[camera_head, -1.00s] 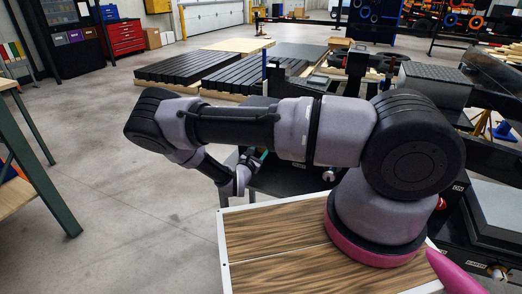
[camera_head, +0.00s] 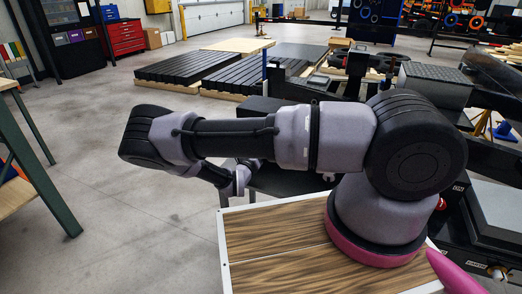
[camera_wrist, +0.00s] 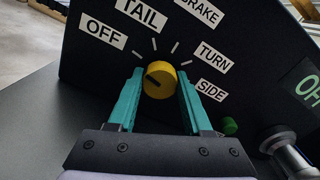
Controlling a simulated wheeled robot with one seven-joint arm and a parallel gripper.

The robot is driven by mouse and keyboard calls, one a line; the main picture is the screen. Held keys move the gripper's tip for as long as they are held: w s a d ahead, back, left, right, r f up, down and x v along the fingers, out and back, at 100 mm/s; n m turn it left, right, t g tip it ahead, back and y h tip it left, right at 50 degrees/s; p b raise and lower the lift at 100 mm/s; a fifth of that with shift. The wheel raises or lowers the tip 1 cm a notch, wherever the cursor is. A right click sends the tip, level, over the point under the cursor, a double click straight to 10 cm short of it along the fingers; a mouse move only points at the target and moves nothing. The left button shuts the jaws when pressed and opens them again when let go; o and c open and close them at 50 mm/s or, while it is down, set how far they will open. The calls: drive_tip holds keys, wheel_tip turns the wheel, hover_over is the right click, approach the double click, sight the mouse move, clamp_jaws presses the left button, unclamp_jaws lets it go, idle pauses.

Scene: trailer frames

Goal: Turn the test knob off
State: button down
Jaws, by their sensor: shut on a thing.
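A round yellow knob (camera_wrist: 160,79) sits on a black panel (camera_wrist: 250,50) in the wrist view. The white labels OFF, TAIL, BRAKE, TURN and SIDE fan around it, with short white tick marks. A dark pointer mark on the knob slants to the left, roughly toward the OFF side. My gripper (camera_wrist: 160,75) has a teal finger on each side of the knob and is shut on it. In the head view, my arm's end is low behind my forearm, and the fingers and knob are hard to make out there.
A green button (camera_wrist: 230,126) and a metal lever (camera_wrist: 287,147) stand right of my fingers. In the head view, a wood-topped surface (camera_head: 270,262) lies before my arm's base, and open floor lies left.

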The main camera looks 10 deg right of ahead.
drive_tip(key=shift+f+n, duration=0.1)
drive_tip(key=shift+n, duration=0.2)
drive_tip(key=shift+c, duration=1.6)
unclamp_jaws()
drive_tip(key=v, duration=1.1)
